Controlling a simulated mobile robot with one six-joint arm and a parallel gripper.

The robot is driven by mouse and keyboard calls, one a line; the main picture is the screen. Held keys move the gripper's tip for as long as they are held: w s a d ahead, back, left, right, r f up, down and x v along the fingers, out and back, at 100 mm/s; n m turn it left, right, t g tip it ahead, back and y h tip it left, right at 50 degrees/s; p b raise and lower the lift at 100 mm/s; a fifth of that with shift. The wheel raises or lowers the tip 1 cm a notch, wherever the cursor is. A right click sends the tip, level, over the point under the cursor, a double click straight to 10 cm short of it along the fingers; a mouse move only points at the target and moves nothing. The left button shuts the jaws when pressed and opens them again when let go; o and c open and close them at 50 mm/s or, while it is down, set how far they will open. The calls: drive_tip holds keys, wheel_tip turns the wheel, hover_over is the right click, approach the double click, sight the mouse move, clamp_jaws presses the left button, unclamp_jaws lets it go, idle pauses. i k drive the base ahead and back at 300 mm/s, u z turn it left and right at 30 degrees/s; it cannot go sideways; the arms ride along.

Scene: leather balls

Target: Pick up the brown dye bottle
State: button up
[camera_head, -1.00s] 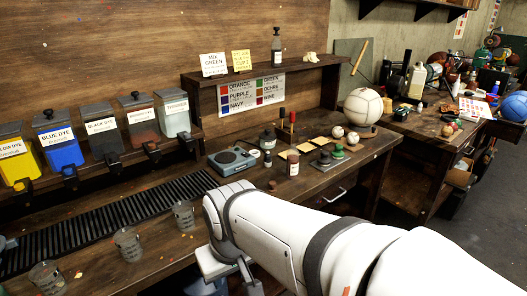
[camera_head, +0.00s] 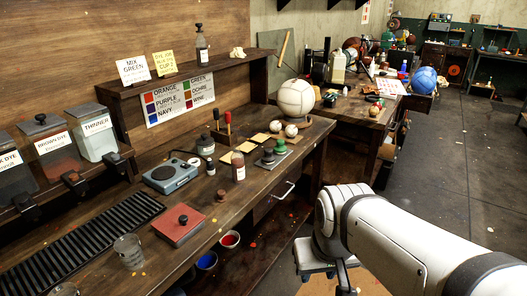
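A small brown bottle (camera_head: 238,169) with a dark cap and a pale label stands upright on the wooden workbench, right of the blue-grey scale. My white arm reaches in from the lower right, and its end (camera_head: 322,262) hangs in front of the bench, right of and nearer than the bottle. The fingers cannot be made out, so their opening is unclear. Nothing touches the bottle.
Close around the bottle are the scale (camera_head: 171,176), a dark jar (camera_head: 206,146), a small brown knob-like piece (camera_head: 221,196) and a green-topped stamp (camera_head: 281,147). A red box (camera_head: 179,226) and glass cup (camera_head: 129,250) stand nearer. Open floor (camera_head: 465,175) lies right.

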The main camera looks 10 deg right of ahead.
sight(238, 164)
drive_tip(key=i, duration=1)
drive_tip(key=z, duration=0.05)
